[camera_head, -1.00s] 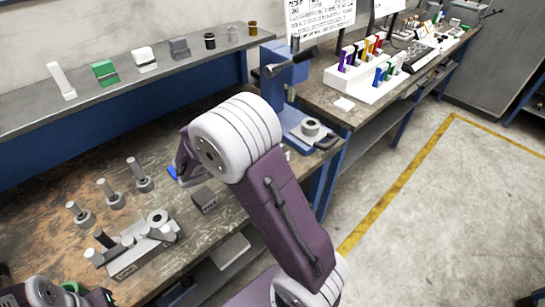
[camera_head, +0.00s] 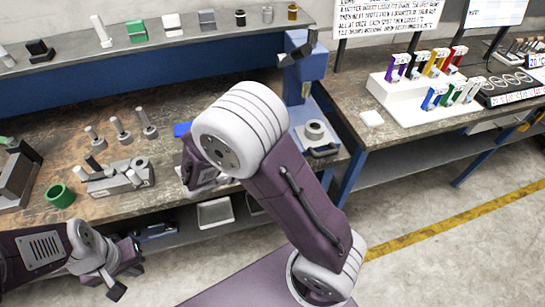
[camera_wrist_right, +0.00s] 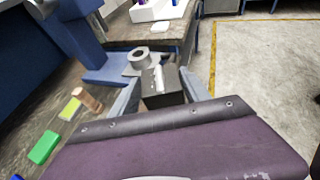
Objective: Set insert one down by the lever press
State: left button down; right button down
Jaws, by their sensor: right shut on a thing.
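The blue lever press (camera_head: 303,85) stands at the table's right end, with a grey ring-shaped part (camera_head: 315,130) on its base. In the right wrist view, my right gripper (camera_wrist_right: 160,95) is shut on a dark block with a pale strip (camera_wrist_right: 160,86), which I take to be insert one. The block is in front of the press base (camera_wrist_right: 103,72) and overlaps it in the picture; I cannot tell whether it touches anything. My left gripper (camera_head: 126,280) is open and empty at the lower left, in front of the table.
Upright pegs (camera_head: 120,130), a grey fixture (camera_head: 118,178) and a green cup (camera_head: 60,196) stand on the worn table. Green (camera_wrist_right: 44,147) and yellow (camera_wrist_right: 70,109) pieces lie left of my right gripper. A white rack (camera_head: 420,95) stands on the right table.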

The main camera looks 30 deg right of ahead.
jog(key=shift+w+a, duration=0.1)
jog(key=shift+w, duration=0.15)
jog(key=w+f, duration=0.2)
jog(key=w, duration=0.1)
jog(key=w+d+f, duration=0.1)
jog(key=w+f, duration=0.1)
jog(key=w, duration=0.2)
jog(key=w+f, duration=0.2)
jog(key=w, duration=0.2)
jog(key=shift+d+f, duration=0.25)
jog(key=shift+f, duration=2.15)
jog(key=shift+f, duration=0.15)
jog(key=c, duration=0.5)
grip_release()
jog(key=shift+a, duration=0.1)
